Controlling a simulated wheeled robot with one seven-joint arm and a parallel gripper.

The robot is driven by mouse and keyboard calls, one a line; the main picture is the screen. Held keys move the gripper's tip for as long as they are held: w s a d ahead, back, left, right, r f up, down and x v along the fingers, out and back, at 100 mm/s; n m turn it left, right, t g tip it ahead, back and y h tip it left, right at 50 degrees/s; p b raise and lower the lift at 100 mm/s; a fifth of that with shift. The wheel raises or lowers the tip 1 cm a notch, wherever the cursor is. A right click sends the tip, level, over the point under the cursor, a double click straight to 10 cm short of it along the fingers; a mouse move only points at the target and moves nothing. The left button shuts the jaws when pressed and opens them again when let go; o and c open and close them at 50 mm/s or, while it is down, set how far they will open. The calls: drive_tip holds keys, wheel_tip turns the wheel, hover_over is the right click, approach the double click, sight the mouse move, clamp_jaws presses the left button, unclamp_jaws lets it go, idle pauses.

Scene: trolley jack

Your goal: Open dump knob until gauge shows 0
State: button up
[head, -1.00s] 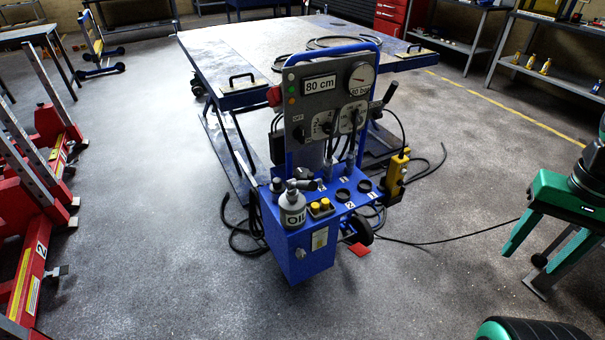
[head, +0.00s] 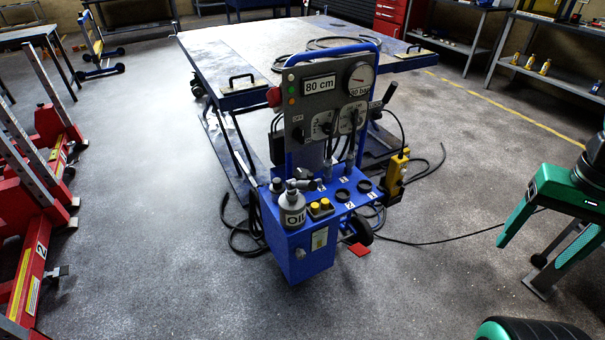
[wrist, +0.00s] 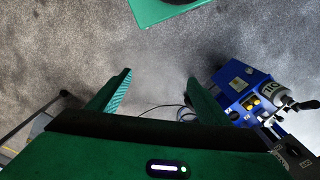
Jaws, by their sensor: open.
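The blue control cart (head: 290,245) stands in the middle of the head view. Its round gauge (head: 360,77) is at the top right of the grey panel, with a dark needle and a bar label too small to read surely. My green gripper (head: 522,268) is at the right, open and empty, well apart from the cart. In the wrist view the open fingers (wrist: 158,77) point at bare floor, and the cart (wrist: 235,88) shows to their right.
An oil bottle (head: 293,208) and yellow buttons (head: 321,207) are on the cart top. A yellow pendant (head: 396,172) hangs at its right side. A lift table (head: 215,60) stands behind. Cables cross the floor. Red stands (head: 35,225) are at left. Floor between gripper and cart is mostly free.

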drive_tip(key=w+a+f+n+t, duration=0.1)
drive_tip(key=w+a+f+n, duration=0.3)
drive_tip(key=w, duration=1.2)
drive_tip(key=w+a+r+n+t, duration=0.15)
drive_tip(key=w+a, duration=0.45)
drive_tip(key=w, duration=1)
drive_tip(key=n+t+y, duration=0.1)
drive_tip(key=n+y, duration=0.1)
drive_tip(key=n, duration=0.4)
approach(302, 173)
drive_tip(key=x, duration=0.8)
drive_tip(key=shift+f, duration=0.1)
drive_tip(key=shift+c, duration=0.6)
drive_tip(key=c, duration=1)
